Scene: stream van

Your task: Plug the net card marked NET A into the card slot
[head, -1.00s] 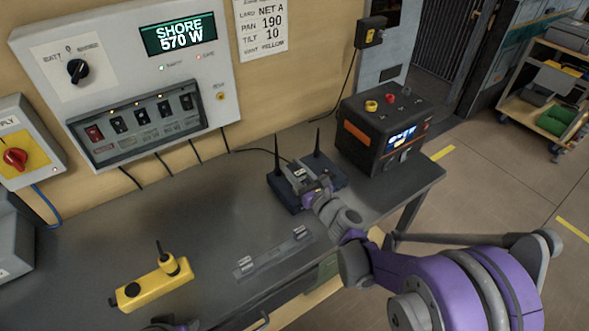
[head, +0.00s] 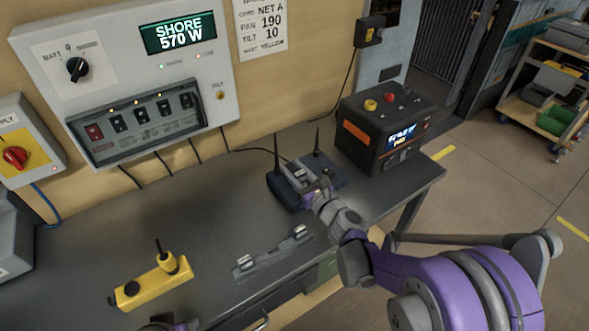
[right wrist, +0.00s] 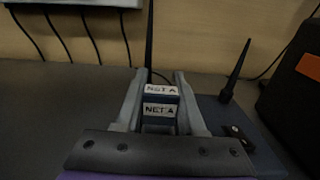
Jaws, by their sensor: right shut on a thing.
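My right gripper (head: 309,178) is shut on the NET A card (right wrist: 160,110), over a dark blue box with two black antennas (head: 283,197). In the right wrist view the card sits between the two grey fingers (right wrist: 161,100) and two white NET A labels show. The box also shows in the right wrist view (right wrist: 258,128), around and beyond the fingers. The card slot is hidden, so I cannot tell whether the card is in it. Only a small piece of what may be my left arm shows at the bottom edge of the head view; its jaws are not visible.
A black and orange power box (head: 365,130) stands right of the antenna box. A grey holder (head: 268,258) and a yellow device (head: 148,288) lie near the table's front. A switch panel (head: 135,85) hangs on the wall. The middle-left table top (head: 110,235) is clear.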

